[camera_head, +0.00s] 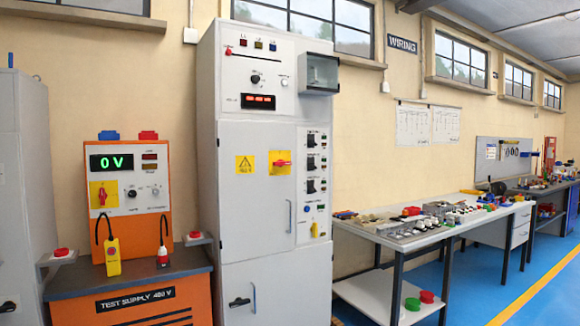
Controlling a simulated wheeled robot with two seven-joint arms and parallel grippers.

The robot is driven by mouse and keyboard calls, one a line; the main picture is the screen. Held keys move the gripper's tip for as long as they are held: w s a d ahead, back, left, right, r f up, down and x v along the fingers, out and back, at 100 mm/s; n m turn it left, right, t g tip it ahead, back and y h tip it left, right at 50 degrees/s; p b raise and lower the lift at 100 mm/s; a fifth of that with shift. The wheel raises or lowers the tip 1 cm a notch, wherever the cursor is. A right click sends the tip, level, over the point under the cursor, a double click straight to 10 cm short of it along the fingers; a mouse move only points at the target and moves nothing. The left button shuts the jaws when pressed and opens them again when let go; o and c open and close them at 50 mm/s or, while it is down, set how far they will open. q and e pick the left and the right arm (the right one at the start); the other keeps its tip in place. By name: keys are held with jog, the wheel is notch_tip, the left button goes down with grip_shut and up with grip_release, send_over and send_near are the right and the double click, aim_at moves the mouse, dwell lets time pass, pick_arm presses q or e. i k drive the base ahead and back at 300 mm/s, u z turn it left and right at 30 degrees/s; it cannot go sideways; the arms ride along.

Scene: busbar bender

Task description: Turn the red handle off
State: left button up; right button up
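Two red handles on yellow plates are in view. One red handle (283,162) is on the tall grey cabinet (255,225), at the right of its upper door, and looks horizontal. The other red handle (102,196) is on the orange test supply unit (163,225) to the left and looks upright. The supply's display (111,162) reads 0 V in green. I cannot tell which handle the task means. Neither of my grippers is in view.
A workbench (400,240) with many small parts stands right of the cabinet. Red push buttons (61,253) flank the orange supply cart (130,300). A yellow probe (112,256) hangs at its front. Blue floor (480,285) is clear at the lower right.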

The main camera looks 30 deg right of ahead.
aim_at(283, 163)
jog(key=z, duration=1.6)
jog(key=i, duration=1.45)
jog(key=u, duration=0.5)
jog(key=i, duration=1)
jog(key=u, duration=1.05)
